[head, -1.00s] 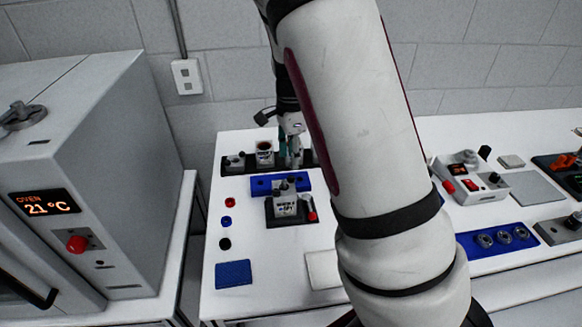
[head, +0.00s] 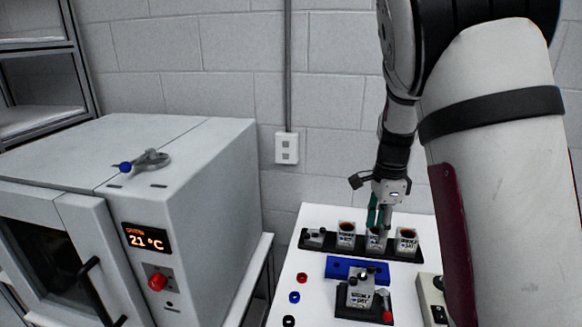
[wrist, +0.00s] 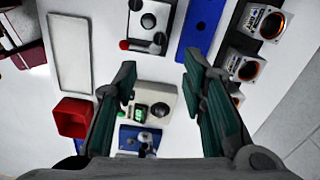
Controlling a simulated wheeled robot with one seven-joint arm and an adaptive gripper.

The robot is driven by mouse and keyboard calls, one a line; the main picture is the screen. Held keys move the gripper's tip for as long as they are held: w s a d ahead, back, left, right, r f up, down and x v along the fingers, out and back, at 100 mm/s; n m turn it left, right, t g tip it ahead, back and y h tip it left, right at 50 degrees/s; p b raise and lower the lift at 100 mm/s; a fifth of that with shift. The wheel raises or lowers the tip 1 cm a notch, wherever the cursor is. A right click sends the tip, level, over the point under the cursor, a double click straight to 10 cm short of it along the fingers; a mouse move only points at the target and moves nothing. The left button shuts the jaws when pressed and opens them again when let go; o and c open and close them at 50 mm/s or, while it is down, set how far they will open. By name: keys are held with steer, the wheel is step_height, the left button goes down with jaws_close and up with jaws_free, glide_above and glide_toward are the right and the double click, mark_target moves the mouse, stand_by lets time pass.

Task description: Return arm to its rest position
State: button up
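In the head view my arm comes down from the upper right and my gripper (head: 378,218) hangs over the black rack (head: 318,243) at the back of the white table. It overlaps the middle of the labelled cups (head: 376,240) there; I cannot tell from this view how high above it is. In the wrist view my gripper (wrist: 160,68) shows two teal-padded fingers wide apart with nothing between them. Below the gap lie white table and, further down, a beige device (wrist: 152,98) with a green display. Cups (wrist: 260,22) stand at the right of the wrist view.
A grey oven (head: 215,190) reading 21 °C stands left of the table. A blue block (head: 340,268) and a black stand (head: 350,310) holding another labelled cup sit before the rack. A red open box (wrist: 72,117) shows in the wrist view. The wall is close behind.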

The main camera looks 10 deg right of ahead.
steer(key=s+a+r+n+t+y, duration=0.2)
steer(key=s+a+r+n+t, duration=0.1)
steer(key=s+a+r+n, duration=0.75)
steer(key=s+a+r+n+t+h, duration=0.2)
steer(key=s+r+n, duration=0.2)
steer(key=s+n, duration=0.6)
steer(key=s, duration=0.3)
steer(key=shift+s+r+t, duration=0.2)
steer(key=shift+t, duration=0.1)
steer(key=shift+a, duration=0.1)
